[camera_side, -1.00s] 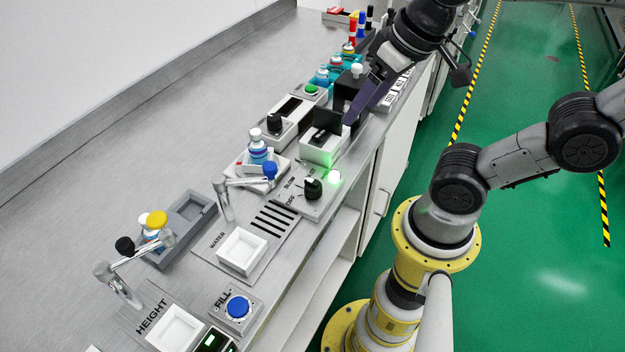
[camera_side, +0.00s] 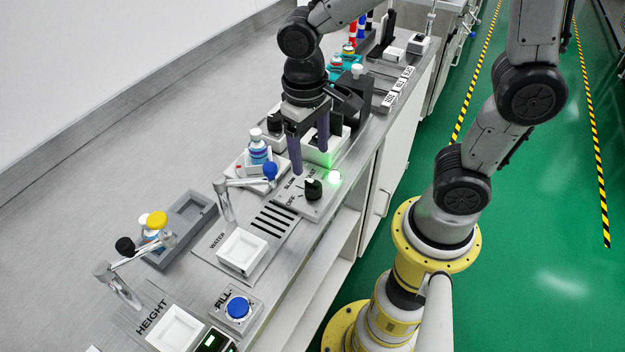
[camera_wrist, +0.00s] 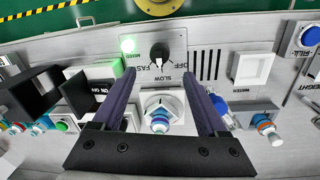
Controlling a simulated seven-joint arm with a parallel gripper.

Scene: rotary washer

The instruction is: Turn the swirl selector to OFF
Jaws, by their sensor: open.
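The swirl selector is a black knob (camera_side: 313,188) on a grey plate with dark labels. In the wrist view the knob (camera_wrist: 159,51) is near the top, with FAST at its left, SLOW below and OFF at its right. A small white mark shows on its lower side, towards SLOW, but it is too small to read surely. My gripper (camera_side: 310,161) is open and empty, with its fingers pointing down above and behind the selector. In the wrist view the fingertips of my gripper (camera_wrist: 160,76) lie either side of the knob's line, apart from it.
A glowing green lamp (camera_side: 334,177) is right beside the knob. A bottle with a white cap (camera_side: 258,149) is behind. A slotted drain and white basin (camera_side: 242,251) lie nearer the camera.

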